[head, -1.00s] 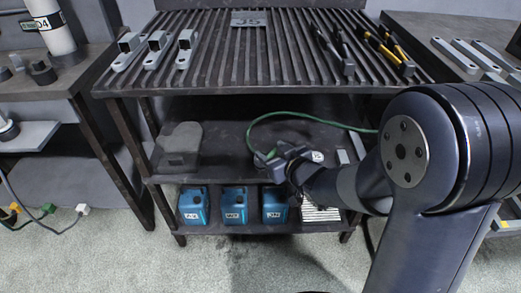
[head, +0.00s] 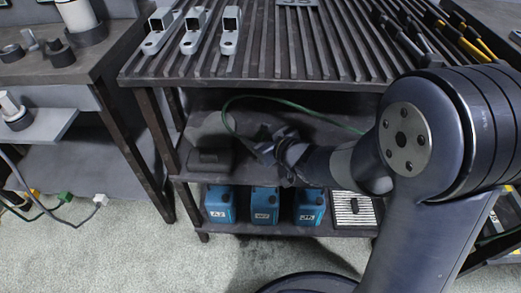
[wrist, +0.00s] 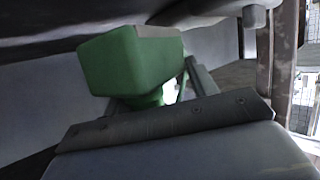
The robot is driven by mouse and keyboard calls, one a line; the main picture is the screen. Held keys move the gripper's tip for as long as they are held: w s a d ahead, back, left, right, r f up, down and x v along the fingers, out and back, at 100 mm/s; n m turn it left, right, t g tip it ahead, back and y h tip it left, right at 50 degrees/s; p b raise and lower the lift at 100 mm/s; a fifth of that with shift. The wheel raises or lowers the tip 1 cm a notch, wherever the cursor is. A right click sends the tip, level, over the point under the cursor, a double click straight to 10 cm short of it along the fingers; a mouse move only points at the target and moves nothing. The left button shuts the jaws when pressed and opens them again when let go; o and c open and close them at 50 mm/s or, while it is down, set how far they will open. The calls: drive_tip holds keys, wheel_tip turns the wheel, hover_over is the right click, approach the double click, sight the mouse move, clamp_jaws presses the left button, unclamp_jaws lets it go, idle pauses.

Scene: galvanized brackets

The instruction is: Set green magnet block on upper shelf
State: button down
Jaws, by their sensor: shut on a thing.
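The green magnet block (wrist: 120,65) fills the middle of the wrist view, with a grey strip along its top. My gripper (wrist: 165,95) is shut on it. In the head view my gripper (head: 264,150) is between the slatted top (head: 260,65) and the lower shelf, over the front of the upper shelf (head: 320,142). The block is hard to make out there, hidden by my gripper and the shade. A green cable (head: 285,103) arcs over my gripper and runs off right behind my arm. I cannot tell whether the block touches the shelf.
A dark grey block (head: 210,160) stands on the upper shelf just left of my gripper. Blue containers (head: 264,205) and a white ribbed item (head: 352,208) sit on the lower shelf. The slatted top is close overhead, carrying brackets (head: 194,35) and tools (head: 460,35).

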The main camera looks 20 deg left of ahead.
wheel_tip(320, 180, down, 5)
drive_tip(key=b, duration=0.2)
drive_tip(key=shift+r+b, duration=0.15)
drive_tip(key=shift+b, duration=0.15)
drive_tip(key=shift+r, duration=0.1)
drive_tip(key=c, duration=0.5)
unclamp_jaws()
drive_tip(key=shift+s+d, duration=0.1)
drive_tip(key=shift+d, duration=0.1)
drive_tip(key=p+v, duration=0.4)
drive_tip(key=v, duration=0.6)
drive_tip(key=shift+s+d+r, duration=0.15)
drive_tip(key=shift+d+r, duration=0.1)
drive_tip(key=shift+s+d, duration=0.3)
drive_tip(key=shift+d, duration=0.05)
